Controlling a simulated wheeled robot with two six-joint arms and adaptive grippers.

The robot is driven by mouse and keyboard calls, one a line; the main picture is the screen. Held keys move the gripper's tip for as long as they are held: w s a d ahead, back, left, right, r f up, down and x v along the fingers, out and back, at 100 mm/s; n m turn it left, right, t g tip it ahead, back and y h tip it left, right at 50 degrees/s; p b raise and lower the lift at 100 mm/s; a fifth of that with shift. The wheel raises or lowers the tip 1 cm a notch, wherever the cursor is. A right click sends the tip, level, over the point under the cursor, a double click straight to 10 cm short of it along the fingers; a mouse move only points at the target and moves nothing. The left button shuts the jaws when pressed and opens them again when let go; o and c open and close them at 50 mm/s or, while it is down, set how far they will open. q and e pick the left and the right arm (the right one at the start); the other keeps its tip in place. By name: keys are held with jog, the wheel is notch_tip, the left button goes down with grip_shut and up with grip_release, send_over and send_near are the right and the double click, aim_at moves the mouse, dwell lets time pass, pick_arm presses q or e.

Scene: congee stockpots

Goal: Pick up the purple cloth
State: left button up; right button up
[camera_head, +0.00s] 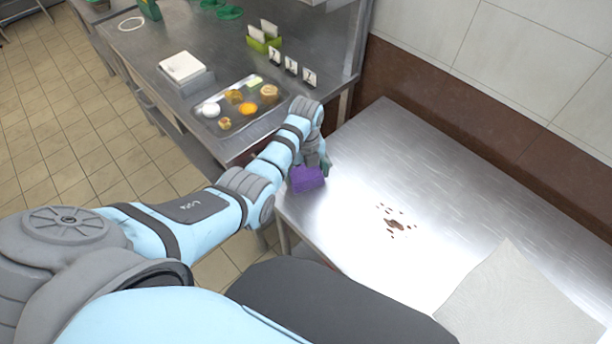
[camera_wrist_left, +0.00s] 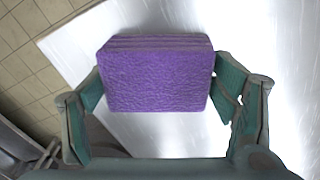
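The purple cloth (camera_head: 307,179) is a thick folded block at the left edge of the steel table (camera_head: 365,160), under my left gripper. In the left wrist view the cloth (camera_wrist_left: 155,80) fills the space between the two fingers. My left gripper (camera_head: 318,163) also shows in the wrist view (camera_wrist_left: 157,85), with its green fingers angled inward against the cloth's left and right sides. It looks shut on the cloth. I cannot tell whether the cloth rests on the table or is slightly raised. My right gripper is not in view.
A brown spill (camera_head: 396,224) lies mid-table, and a pale sheet (camera_head: 515,305) lies at the lower right. The counter at the back left holds a tray of food (camera_head: 222,133), a white stack (camera_head: 182,67) and number cards (camera_head: 291,65). A brown-and-white wall borders the table.

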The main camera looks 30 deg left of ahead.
pick_arm(q)
jog(key=c, duration=0.4)
